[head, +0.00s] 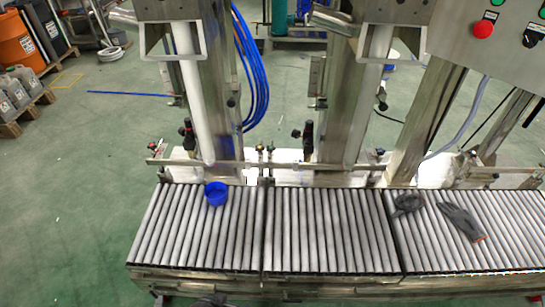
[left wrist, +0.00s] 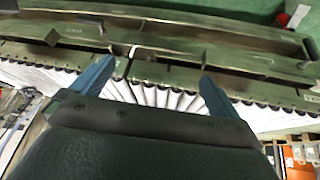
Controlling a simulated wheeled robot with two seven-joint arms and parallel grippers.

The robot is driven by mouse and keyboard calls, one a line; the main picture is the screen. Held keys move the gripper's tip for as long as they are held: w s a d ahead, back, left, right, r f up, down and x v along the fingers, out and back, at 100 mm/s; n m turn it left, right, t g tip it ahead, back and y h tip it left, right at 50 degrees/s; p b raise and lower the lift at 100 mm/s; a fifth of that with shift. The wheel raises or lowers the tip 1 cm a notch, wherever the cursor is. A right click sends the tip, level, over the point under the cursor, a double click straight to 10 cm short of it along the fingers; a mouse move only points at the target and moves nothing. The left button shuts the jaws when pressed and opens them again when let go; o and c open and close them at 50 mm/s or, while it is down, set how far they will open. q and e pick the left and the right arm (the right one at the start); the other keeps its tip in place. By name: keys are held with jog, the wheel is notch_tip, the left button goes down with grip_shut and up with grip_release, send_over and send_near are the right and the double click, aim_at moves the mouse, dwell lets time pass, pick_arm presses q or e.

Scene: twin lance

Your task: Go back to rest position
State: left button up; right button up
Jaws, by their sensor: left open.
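My left gripper (left wrist: 157,74) shows in the left wrist view with its two blue fingers spread wide apart. Nothing is between the fingers. The side of the roller conveyor (left wrist: 165,50) lies beyond the fingertips, with its pale rollers running behind them. In the head view neither gripper can be made out. My right gripper is not in view. The head view looks down on the roller conveyor (head: 330,272), which crosses the lower part of the picture.
A blue cup (head: 215,194) sits on the left rollers. Dark grey gloves (head: 461,222) lie on the right rollers. Two steel columns (head: 345,95) stand behind the conveyor, with a control box (head: 490,45) at upper right.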

pick_arm(q)
jog(key=s+d+f+t+h, duration=0.25)
jog(key=d+f, duration=0.55)
jog(key=f, duration=0.5)
jog(key=s+a+r+g+y+p, duration=0.1)
jog(key=r+p, duration=0.3)
jog(key=r, duration=0.8)
jog(key=s+a+r+g+y+p, duration=0.1)
jog(key=a+r+p, duration=0.3)
jog(key=r, duration=0.9)
jog(key=s+a+r+g+y+p, duration=0.1)
jog(key=a+r+g+p, duration=0.2)
jog(key=r, duration=1)
jog(key=p, duration=0.2)
jog(key=shift+s+g+p, duration=0.2)
jog(key=shift+g+p, duration=0.15)
jog(key=shift+p, duration=0.05)
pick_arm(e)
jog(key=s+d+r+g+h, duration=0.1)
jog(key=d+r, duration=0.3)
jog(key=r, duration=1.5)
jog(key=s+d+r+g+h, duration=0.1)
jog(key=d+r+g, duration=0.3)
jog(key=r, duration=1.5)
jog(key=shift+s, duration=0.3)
